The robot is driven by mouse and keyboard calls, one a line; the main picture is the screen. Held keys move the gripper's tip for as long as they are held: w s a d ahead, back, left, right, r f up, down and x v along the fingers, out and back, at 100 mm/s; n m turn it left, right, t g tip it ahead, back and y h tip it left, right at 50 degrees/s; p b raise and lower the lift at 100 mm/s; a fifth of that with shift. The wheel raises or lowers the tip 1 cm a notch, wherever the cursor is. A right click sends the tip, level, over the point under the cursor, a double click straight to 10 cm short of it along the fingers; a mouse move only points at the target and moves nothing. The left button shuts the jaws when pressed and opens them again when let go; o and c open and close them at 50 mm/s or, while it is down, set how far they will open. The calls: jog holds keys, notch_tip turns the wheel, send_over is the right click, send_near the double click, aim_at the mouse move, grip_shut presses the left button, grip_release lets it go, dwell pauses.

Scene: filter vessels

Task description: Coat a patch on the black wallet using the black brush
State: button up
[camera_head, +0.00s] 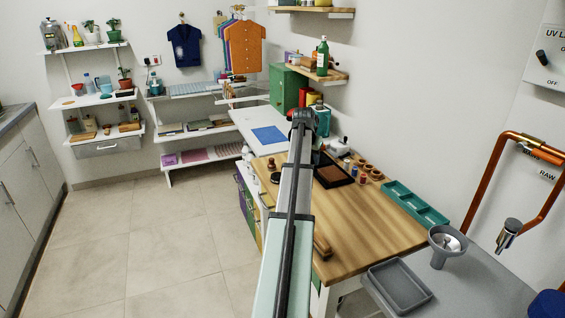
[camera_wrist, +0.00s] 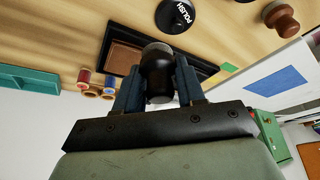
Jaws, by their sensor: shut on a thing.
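My gripper (camera_wrist: 157,88) is shut on a dark brush (camera_wrist: 158,82) with a black body and a greyish round end, seen in the wrist view. The brush end is over a black-rimmed tray (camera_wrist: 206,70) with a brown surface inside; I cannot tell whether they touch. The tray also shows in the head view (camera_head: 318,183), on the wooden worktop. I cannot make out a separate black wallet; it may be hidden behind the gripper or arm. In the head view my arm covers most of the gripper.
A black round polish tin (camera_wrist: 174,15) and a brown knobbed piece (camera_wrist: 281,18) lie on the worktop (camera_head: 375,222). Spools (camera_wrist: 84,78) stand beside the tray. A teal compartment tray (camera_head: 415,204) lies along the right edge. The front of the worktop is mostly clear.

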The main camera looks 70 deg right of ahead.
jog(key=s+d+m, duration=0.1)
jog(key=s+d, duration=0.3)
jog(key=d, duration=0.4)
jog(key=m+g, duration=0.1)
send_over(328, 161)
jog(key=a, duration=0.2)
jog(key=shift+w+d+f, duration=0.1)
jog(key=shift+f, duration=1.35)
jog(key=shift+w+d+f, duration=0.1)
jog(key=shift+f, duration=1.35)
jog(key=shift+w+d+f, duration=0.55)
jog(key=shift+w+d, duration=3.2)
jog(key=shift+s+a, duration=3.65)
jog(key=shift+a, duration=0.05)
jog(key=shift+s+a+r, duration=0.1)
jog(key=shift+s+a, duration=0.05)
jog(key=shift+r, duration=0.8)
notch_tip(328, 161, up, 6)
